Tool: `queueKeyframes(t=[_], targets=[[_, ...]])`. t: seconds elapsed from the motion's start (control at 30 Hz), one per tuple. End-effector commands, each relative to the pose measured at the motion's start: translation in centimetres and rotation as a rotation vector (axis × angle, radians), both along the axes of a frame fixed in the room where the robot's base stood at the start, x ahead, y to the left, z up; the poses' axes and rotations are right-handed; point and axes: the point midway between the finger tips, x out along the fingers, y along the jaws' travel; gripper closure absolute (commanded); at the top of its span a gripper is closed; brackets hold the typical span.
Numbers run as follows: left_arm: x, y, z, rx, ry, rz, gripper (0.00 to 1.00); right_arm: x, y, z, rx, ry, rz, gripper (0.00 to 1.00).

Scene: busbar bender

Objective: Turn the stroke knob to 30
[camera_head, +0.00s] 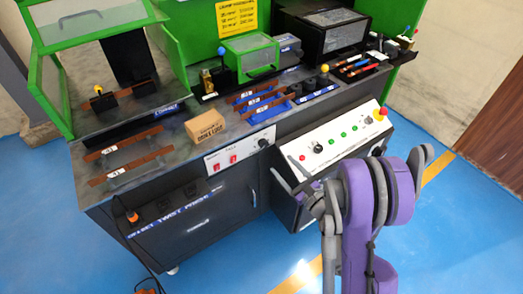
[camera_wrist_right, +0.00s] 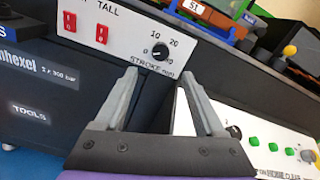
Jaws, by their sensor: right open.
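The stroke knob (camera_wrist_right: 160,52) is a small round black knob on a white panel (camera_wrist_right: 120,25), above the word STROKE. I read 0, 10 and 20 around it; the 30 mark and the exact pointer setting are too small to tell. In the head view the knob (camera_head: 263,143) sits at the panel's right end. My right gripper (camera_wrist_right: 157,74) is open and empty, its two grey fingers pointing towards the knob, which shows between and beyond the tips, apart from them. In the head view the right gripper (camera_head: 286,165) is just below and right of the knob. My left gripper is out of view.
Two red switches (camera_wrist_right: 100,28) are left of the knob. A sloped white control panel (camera_head: 335,138) with green buttons stands close to the right gripper. Copper bars, blue trays (camera_head: 268,107) and a cardboard box (camera_head: 206,126) lie on the bench top above.

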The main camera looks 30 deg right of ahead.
Motion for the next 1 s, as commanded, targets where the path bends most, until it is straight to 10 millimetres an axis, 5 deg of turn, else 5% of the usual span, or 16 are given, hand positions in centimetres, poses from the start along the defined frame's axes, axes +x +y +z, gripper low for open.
queueKeyframes(t=[0.2, 0.6, 1.0], targets=[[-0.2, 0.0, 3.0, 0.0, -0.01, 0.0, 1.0, 2.7, 0.3, 0.7, 0.003, -0.002, 0.002, 0.29], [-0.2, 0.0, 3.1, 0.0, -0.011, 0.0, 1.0, 9.5, 0.8, 0.2, 0.006, -0.001, -0.002, 0.29], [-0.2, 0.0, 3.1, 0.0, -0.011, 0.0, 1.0, 10.4, 0.8, 0.2, 0.005, 0.0, -0.003, 0.29]])
